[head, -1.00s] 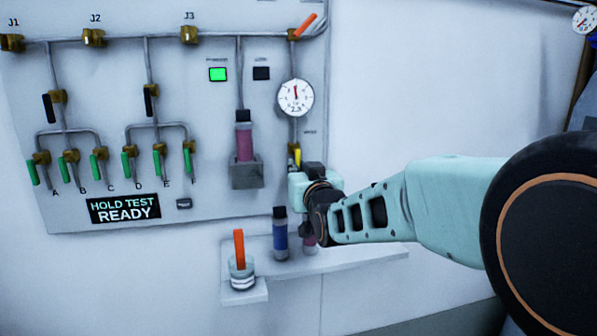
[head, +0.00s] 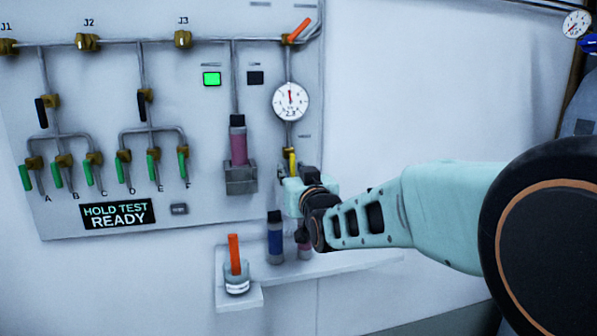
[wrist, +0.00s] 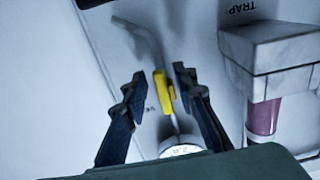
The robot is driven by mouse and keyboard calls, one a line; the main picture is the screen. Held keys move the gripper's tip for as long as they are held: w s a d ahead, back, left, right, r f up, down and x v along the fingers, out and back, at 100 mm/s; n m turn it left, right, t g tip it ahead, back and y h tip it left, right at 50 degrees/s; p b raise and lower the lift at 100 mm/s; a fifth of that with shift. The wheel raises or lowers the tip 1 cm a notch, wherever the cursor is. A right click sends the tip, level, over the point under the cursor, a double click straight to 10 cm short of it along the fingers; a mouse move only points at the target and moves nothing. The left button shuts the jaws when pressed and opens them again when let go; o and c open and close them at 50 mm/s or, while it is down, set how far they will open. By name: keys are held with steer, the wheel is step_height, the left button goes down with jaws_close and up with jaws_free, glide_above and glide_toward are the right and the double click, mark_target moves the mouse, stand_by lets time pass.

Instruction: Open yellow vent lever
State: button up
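The yellow vent lever (head: 291,160) sits low on the pipe under the round gauge, pointing roughly along the pipe. It also shows in the wrist view (wrist: 163,91), between my two dark fingers. My gripper (wrist: 160,78) is open, with one finger on each side of the lever and a visible gap to each. In the head view my gripper (head: 291,180) is at the lever's lower end, and my wrist partly hides it. Whether the fingers reach around the lever in depth is hard to tell.
The gauge (head: 291,102) is just above the lever. A trap holder with a pink column (head: 239,149) is close on the left.

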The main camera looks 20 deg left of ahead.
steer(key=v, duration=0.7)
steer(key=shift+d, duration=0.1)
